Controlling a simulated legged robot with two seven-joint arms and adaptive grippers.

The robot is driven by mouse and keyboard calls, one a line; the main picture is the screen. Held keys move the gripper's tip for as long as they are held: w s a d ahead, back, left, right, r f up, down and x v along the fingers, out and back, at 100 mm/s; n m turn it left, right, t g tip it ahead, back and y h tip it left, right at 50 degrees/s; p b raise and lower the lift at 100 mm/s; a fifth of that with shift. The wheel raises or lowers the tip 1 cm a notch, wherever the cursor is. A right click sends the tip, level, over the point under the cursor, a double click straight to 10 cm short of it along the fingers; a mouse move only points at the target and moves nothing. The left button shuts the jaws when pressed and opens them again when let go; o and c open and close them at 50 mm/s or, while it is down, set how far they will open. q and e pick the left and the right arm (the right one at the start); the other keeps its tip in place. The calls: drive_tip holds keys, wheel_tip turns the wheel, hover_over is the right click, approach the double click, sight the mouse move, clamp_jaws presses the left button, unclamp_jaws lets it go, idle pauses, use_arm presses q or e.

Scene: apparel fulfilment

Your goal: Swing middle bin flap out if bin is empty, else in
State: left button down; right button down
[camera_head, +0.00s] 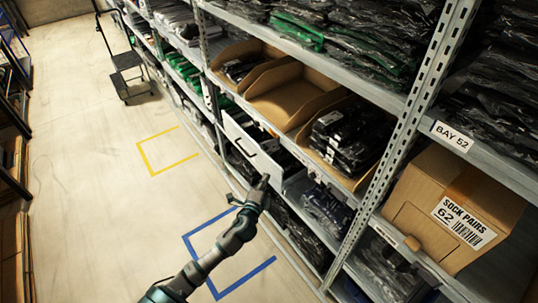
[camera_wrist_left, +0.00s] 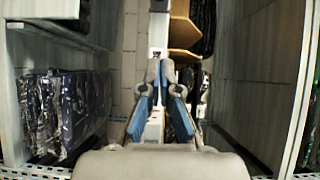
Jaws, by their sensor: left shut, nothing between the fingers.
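Three open-front cardboard bins stand in a row on the shelf. The middle bin (camera_head: 290,98) shows a bare brown inside, with nothing seen in it. The left bin (camera_head: 232,62) and the right bin (camera_head: 352,135) hold dark wrapped packs. My left gripper (camera_head: 264,180) is shut and empty, close to the panel's lower right end; contact cannot be made out. Its blue-padded fingers (camera_wrist_left: 161,66) converge in the left wrist view. My right gripper is not in view.
A cardboard box labelled "SOCK PAIRS 62" (camera_head: 455,205) stands at right behind a perforated upright (camera_head: 398,140). Wrapped garments fill the shelves. Yellow (camera_head: 151,158) and blue (camera_head: 247,275) marks lie on the open floor. A dark step trolley (camera_head: 127,75) stands farther back.

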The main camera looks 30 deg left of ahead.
use_arm(q)
approach(270, 145)
drive_tip(key=s+d, duration=0.2)
drive_tip(key=d, duration=0.1)
drive_tip(key=w+a, duration=0.4)
drive_tip(key=w, duration=0.1)
drive_tip(key=shift+w+r+h, duration=0.25)
drive_tip(key=shift+r+h, duration=0.05)
drive_tip(key=shift+h, duration=0.1)
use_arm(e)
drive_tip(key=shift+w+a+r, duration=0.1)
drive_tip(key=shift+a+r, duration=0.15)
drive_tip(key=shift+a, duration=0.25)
